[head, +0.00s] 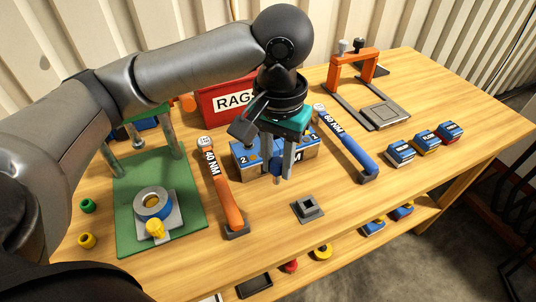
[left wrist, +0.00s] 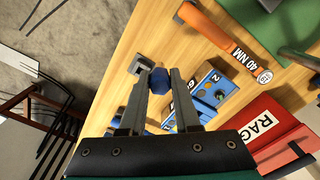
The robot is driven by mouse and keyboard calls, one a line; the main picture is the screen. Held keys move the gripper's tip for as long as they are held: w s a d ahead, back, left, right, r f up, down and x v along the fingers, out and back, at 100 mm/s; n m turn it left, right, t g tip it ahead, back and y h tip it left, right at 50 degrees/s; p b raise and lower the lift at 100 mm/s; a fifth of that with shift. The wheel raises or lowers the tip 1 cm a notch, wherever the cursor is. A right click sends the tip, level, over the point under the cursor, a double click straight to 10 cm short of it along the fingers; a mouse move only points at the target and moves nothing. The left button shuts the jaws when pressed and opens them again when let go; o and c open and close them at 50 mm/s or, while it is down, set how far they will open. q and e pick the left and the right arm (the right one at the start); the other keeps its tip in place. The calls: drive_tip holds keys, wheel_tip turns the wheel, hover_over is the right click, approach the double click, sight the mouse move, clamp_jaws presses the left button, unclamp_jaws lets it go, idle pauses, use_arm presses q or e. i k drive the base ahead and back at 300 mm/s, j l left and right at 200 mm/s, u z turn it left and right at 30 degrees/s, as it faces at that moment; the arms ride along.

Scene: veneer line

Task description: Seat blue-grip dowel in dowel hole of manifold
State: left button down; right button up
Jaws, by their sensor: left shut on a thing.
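My left gripper (head: 278,170) is shut on the blue-grip dowel (head: 276,172), which points down between the fingers. In the left wrist view the faceted blue grip (left wrist: 160,81) shows between the two fingertips. The manifold (head: 242,170) is a block with blue faces and number labels, behind the gripper and partly hidden by it. It also shows in the left wrist view (left wrist: 209,86), to the right of the fingers. The dowel appears apart from the manifold, on its near side. I cannot make out the dowel hole. My right gripper is not in view.
An orange 40 NM wrench (head: 222,190) and a blue 60 NM wrench (head: 346,146) flank the manifold. A small grey socket block (head: 307,208) lies in front. A red RAG box (head: 218,105) stands behind. A green press plate (head: 130,220) is left; an orange-framed fixture (head: 357,62) is back right.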

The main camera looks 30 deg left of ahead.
sight(275, 143)
drive_tip(key=k+u, duration=0.3)
drive_tip(key=k+j+u, duration=0.1)
drive_tip(key=u, duration=0.2)
drive_tip(key=i+l+u, duration=0.3)
drive_tip(key=l+u, duration=0.35)
drive_tip(key=i+l, duration=0.05)
